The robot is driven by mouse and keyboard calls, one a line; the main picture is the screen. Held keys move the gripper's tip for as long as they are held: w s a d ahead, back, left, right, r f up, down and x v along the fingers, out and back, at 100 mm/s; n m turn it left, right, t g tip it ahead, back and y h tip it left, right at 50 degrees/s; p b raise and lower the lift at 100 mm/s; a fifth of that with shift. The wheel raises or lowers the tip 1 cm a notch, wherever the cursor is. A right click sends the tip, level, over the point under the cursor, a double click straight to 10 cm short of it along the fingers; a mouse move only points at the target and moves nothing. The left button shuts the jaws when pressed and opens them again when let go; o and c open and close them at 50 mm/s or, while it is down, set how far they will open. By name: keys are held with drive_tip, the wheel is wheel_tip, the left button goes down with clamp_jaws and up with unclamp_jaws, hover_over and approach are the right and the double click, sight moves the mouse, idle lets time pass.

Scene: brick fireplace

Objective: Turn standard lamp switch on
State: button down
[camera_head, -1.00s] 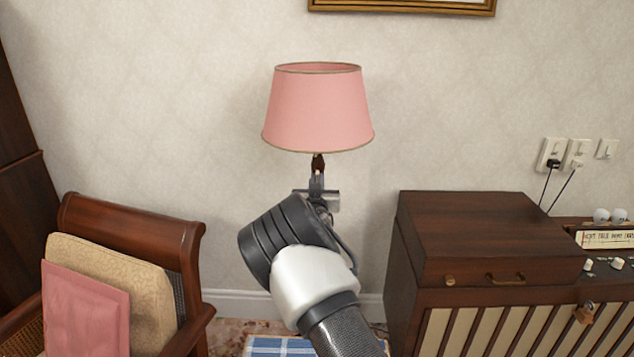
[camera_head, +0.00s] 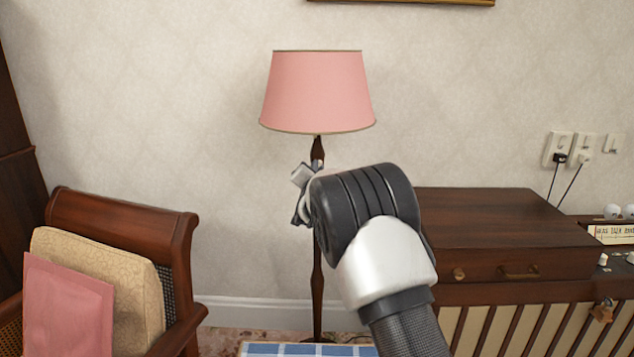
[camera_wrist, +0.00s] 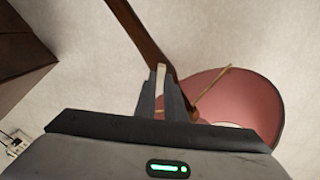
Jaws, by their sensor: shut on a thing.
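The standard lamp has a pink shade (camera_head: 317,92) and a thin dark wooden pole (camera_head: 318,290) standing by the wall. Its shade also shows in the wrist view (camera_wrist: 245,95), with the pole (camera_wrist: 137,32) slanting toward it. My gripper (camera_head: 302,180) is at the pole, a little below the shade. A thin tan rod or cord (camera_wrist: 212,90) runs from the shade toward the fingers. I cannot make out a switch.
A wooden armchair (camera_head: 120,225) with cushions stands at left. A dark wooden cabinet (camera_head: 500,235) stands at right, close beside my arm. Wall sockets (camera_head: 570,150) with plugged cords are above it. Blue checked cloth (camera_head: 300,350) lies low in front.

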drive_tip(key=shift+f+m+b, duration=0.2)
drive_tip(key=shift+m+b, duration=0.2)
drive_tip(key=shift+m, duration=4.5)
drive_tip(key=c, duration=1.8)
unclamp_jaws()
drive_tip(key=shift+c, duration=0.2)
drive_tip(key=shift+s, duration=0.15)
drive_tip(key=s+p, duration=0.1)
drive_tip(key=s, duration=1.6)
